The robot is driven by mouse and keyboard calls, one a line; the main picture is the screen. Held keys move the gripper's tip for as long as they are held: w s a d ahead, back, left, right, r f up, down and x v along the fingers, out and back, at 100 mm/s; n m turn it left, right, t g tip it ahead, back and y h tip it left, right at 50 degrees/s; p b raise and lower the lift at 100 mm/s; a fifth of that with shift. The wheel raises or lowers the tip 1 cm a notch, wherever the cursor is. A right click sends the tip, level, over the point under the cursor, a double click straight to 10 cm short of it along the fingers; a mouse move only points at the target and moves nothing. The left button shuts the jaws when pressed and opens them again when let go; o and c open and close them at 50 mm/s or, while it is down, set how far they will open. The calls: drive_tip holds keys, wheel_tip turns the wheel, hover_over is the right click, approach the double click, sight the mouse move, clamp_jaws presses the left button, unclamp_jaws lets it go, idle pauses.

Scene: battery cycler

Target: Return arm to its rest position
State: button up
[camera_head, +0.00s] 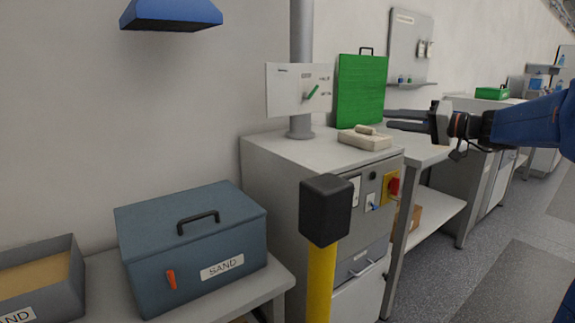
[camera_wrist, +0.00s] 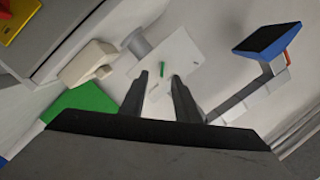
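My gripper (camera_head: 388,118) is held out level from the right side of the head view, above the bench beside the grey cabinet (camera_head: 275,180). Its two dark fingers are apart and nothing shows between them. In the wrist view the gripper (camera_wrist: 159,76) also shows its fingers spread and empty. My blue arm comes in from the right edge; most of it lies outside the picture. The fingertips appear near a beige device (camera_head: 365,139) on the cabinet top, without visible contact. The beige device also shows in the wrist view (camera_wrist: 88,63).
A green case (camera_head: 360,92) stands upright behind the beige device. A white panel (camera_head: 298,89) with a green lever is on a grey pole. A black-capped yellow post (camera_head: 321,280) stands in front. A blue-grey sand box (camera_head: 195,245) sits left. Open floor lies at right.

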drive_tip(key=s+a+f+g+h, duration=0.25)
drive_tip(key=s+a+f, duration=0.25)
drive_tip(key=s+f, duration=0.4)
drive_tip(key=s+a+f+g+h, duration=0.25)
drive_tip(key=s+a+f, duration=0.3)
drive_tip(key=s, duration=0.55)
drive_tip(key=s+d+f+g+h, duration=0.1)
drive_tip(key=s+d+f+h, duration=0.3)
drive_tip(key=s+f, duration=0.4)
drive_tip(key=s+d+f+h, duration=0.4)
drive_tip(key=s+f, duration=0.5)
drive_tip(key=s, duration=0.4)
drive_tip(key=shift+d+f+g, duration=0.25)
drive_tip(key=shift+d+g, duration=0.05)
drive_tip(key=shift+g, duration=0.1)
